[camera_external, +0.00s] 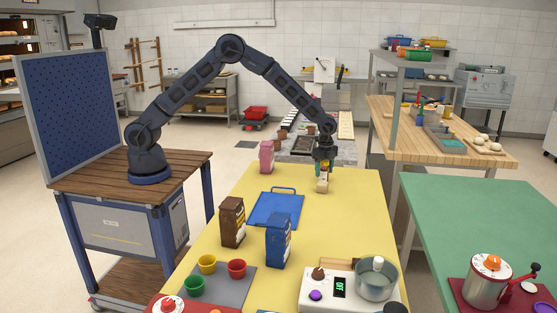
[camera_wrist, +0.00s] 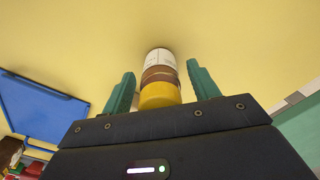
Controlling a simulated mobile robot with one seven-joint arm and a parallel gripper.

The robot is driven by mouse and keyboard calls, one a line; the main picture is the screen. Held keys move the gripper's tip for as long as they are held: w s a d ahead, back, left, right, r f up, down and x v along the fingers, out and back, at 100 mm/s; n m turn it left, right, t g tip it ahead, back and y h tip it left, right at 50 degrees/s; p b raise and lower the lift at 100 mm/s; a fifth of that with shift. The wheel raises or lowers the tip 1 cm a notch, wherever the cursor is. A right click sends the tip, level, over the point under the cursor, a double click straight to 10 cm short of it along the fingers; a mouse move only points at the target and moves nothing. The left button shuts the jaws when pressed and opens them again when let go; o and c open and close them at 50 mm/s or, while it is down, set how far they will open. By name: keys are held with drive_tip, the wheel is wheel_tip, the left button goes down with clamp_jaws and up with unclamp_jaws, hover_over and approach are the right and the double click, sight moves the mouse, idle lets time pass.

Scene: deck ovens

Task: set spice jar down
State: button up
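The spice jar (camera_external: 321,186) is on the far right part of the yellow table (camera_external: 345,225) in the external view, directly below my gripper (camera_external: 323,172). In the wrist view the jar (camera_wrist: 160,76) shows a yellow lid nearest me, a brown band and a white label. It appears upright with its base on the yellow top. My gripper's two green fingers (camera_wrist: 162,82) stand on either side of the jar, with a narrow strip of yellow visible between each finger and the jar. The gripper looks open around it, not clamped.
A blue tray (camera_external: 276,209) lies left of the jar, with a pink bag (camera_external: 266,157) behind it. Brown (camera_external: 231,222) and blue (camera_external: 278,241) bags stand nearer. A scale (camera_external: 327,290) with a metal pot (camera_external: 377,280) is at the front. Yellow surface around the jar is clear.

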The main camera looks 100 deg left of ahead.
drive_tip(key=shift+r, duration=0.15)
wheel_tip(320, 180, up, 10)
drive_tip(key=shift+r, duration=0.25)
drive_tip(key=shift+s+r, duration=0.1)
drive_tip(key=shift+r, duration=0.8)
drive_tip(key=s+d+r+n+t, duration=0.15)
drive_tip(key=s+d+r, duration=0.35)
drive_tip(key=s+r, duration=0.65)
drive_tip(key=s+d+r+n+t, duration=0.1)
drive_tip(key=s+d+r+n, duration=0.3)
drive_tip(key=s+r, duration=0.75)
drive_tip(key=s+d+n+t, duration=0.1)
drive_tip(key=s+d, duration=0.2)
drive_tip(key=s, duration=1.3)
drive_tip(key=s+d+f+n+t, duration=0.1)
drive_tip(key=s+d+n, duration=0.1)
drive_tip(key=s, duration=1.4)
drive_tip(key=shift+s+d+f, duration=0.15)
drive_tip(key=shift+d+f, duration=0.1)
drive_tip(key=shift+d, duration=0.15)
